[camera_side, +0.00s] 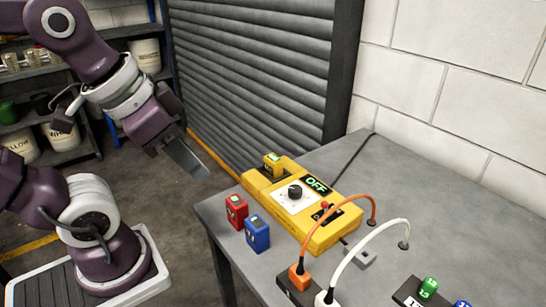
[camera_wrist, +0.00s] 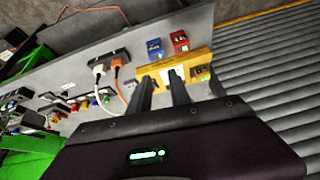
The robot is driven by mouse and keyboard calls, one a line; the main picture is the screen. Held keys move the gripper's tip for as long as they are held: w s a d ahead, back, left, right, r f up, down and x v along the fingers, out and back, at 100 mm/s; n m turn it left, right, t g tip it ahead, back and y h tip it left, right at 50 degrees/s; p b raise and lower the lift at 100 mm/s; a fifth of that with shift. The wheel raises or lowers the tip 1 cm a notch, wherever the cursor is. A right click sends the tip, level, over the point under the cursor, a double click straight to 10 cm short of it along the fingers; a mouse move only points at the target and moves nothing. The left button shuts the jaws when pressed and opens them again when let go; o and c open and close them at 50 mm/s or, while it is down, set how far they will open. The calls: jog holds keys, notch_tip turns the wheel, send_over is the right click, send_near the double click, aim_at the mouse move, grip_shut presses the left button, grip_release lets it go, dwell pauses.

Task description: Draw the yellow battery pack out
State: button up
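The yellow battery pack (camera_side: 272,163) stands in a dark slot at the far left end of the yellow control box (camera_side: 330,234), with its top sticking out. The box has a dial, a red switch and a lit OFF sign. In the wrist view the box (camera_wrist: 175,68) lies beyond my fingertips, and the pack (camera_wrist: 202,73) seems to be at its right end, small and unclear. My gripper (camera_side: 192,168) hangs in the air left of the table, apart from the pack. In the wrist view its two fingers (camera_wrist: 160,77) are spread with nothing between them.
A red pack (camera_side: 237,211) and a blue pack (camera_side: 257,233) stand on the table beside the box, near its left edge. Orange and white cables (camera_side: 378,231) arch over the table at the box's front right. A ribbed shutter (camera_side: 265,75) stands behind.

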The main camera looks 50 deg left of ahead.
jog(key=o, duration=0.5)
jog(key=w+a+m, duration=0.1)
jog(key=w, duration=0.2)
jog(key=w+a+r+m+g, duration=0.1)
jog(key=w+m, duration=0.1)
jog(key=w, duration=0.1)
jog(key=w+r+m+g, duration=0.1)
jog(key=w+m, duration=0.1)
jog(key=w, duration=0.1)
jog(key=shift+w+a, duration=0.25)
jog(key=shift+a, duration=0.15)
jog(key=m+g, duration=0.3)
jog(key=m, duration=0.9)
send_over(274, 158)
notch_tip(274, 158, down, 9)
notch_tip(274, 158, down, 10)
jog(key=shift+r, duration=0.1)
grip_shut()
